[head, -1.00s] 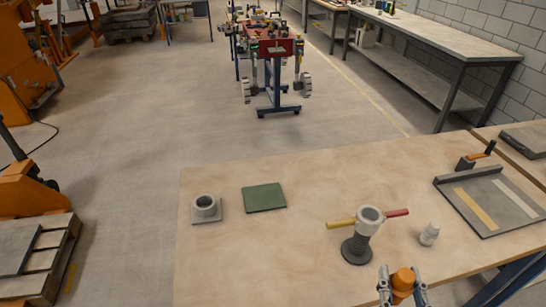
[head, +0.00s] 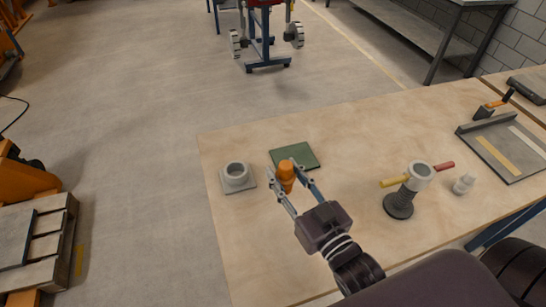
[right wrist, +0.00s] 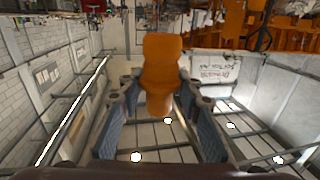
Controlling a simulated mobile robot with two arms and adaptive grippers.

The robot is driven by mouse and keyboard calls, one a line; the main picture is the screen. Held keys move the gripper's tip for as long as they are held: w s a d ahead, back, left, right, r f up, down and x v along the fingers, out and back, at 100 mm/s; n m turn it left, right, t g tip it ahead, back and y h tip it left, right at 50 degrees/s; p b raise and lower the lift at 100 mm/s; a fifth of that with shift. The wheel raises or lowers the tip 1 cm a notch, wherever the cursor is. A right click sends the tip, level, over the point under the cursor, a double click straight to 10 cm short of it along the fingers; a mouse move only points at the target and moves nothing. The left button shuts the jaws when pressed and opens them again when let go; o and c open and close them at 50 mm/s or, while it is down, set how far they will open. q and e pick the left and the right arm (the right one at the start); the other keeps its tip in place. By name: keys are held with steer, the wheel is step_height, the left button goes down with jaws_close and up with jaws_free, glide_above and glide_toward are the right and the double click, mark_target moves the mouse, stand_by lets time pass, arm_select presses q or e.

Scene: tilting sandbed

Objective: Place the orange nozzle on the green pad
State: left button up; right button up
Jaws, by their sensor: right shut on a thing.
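The orange nozzle (head: 286,174) is held between the fingertips of my right gripper (head: 288,180), which is shut on it. In the head view it overlaps the front edge of the green pad (head: 296,153); its height above the table is hard to tell. The pad lies flat and bare, partly hidden by the nozzle and fingers. In the right wrist view the orange nozzle (right wrist: 160,72) shows between the two fingers. My left gripper is not in view.
A grey square base with a ring (head: 237,177) sits just left of the pad. The table's left front is clear.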

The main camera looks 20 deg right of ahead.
steer(key=w+d+r+b, duration=0.2)
steer(key=w+d+r, duration=0.3)
steer(key=w, duration=0.5)
steer(key=w+d+r+b, duration=0.1)
steer(key=w+d+r, duration=0.1)
steer(key=w+d, duration=0.7)
steer(key=f, duration=0.6)
steer(key=a+f, duration=0.1)
steer(key=f, duration=0.5)
steer(key=w+f, duration=0.1)
steer(key=f, duration=0.6)
steer(key=shift+a+f, duration=0.1)
steer(key=shift+a, duration=0.1)
steer(key=shift+f, duration=0.1)
